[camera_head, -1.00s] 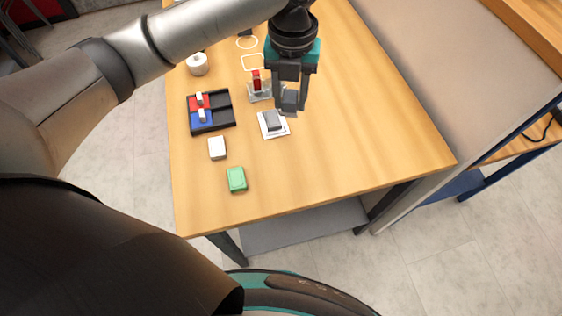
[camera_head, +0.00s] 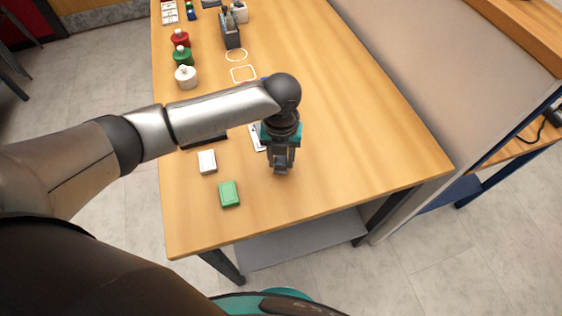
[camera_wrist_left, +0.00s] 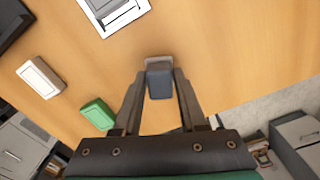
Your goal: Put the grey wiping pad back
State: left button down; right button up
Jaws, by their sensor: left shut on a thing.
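My left gripper (camera_head: 281,168) is shut on the grey wiping pad, a small block with a dark blue-grey body and a lighter end; it shows clearly between the fingers in the left wrist view (camera_wrist_left: 159,82). The gripper points down over the wooden table (camera_head: 350,150), right of the green pad and the white pad. Whether the grey pad touches the table is hard to tell. A white plate (camera_wrist_left: 85,5) with a grey block (camera_wrist_left: 112,10) on it lies nearby, mostly hidden by my arm in the head view. My right gripper is not in view.
A green pad (camera_head: 229,194) and a white pad (camera_head: 207,161) lie at the near left. Red, green and white bottles (camera_head: 185,77) stand farther back, by a grey holder (camera_head: 230,32) and white outlines (camera_head: 243,74). A black tray is mostly hidden. The table's right side is clear.

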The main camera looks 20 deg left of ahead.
aim_at(281, 158)
pick_arm(q)
jog(key=shift+f, duration=0.8)
jog(key=shift+c, duration=2.3)
grip_release()
jog(key=shift+f, duration=0.15)
notch_tip(281, 158, up, 12)
jog(key=shift+r+p, duration=0.2)
jog(key=shift+p, duration=0.7)
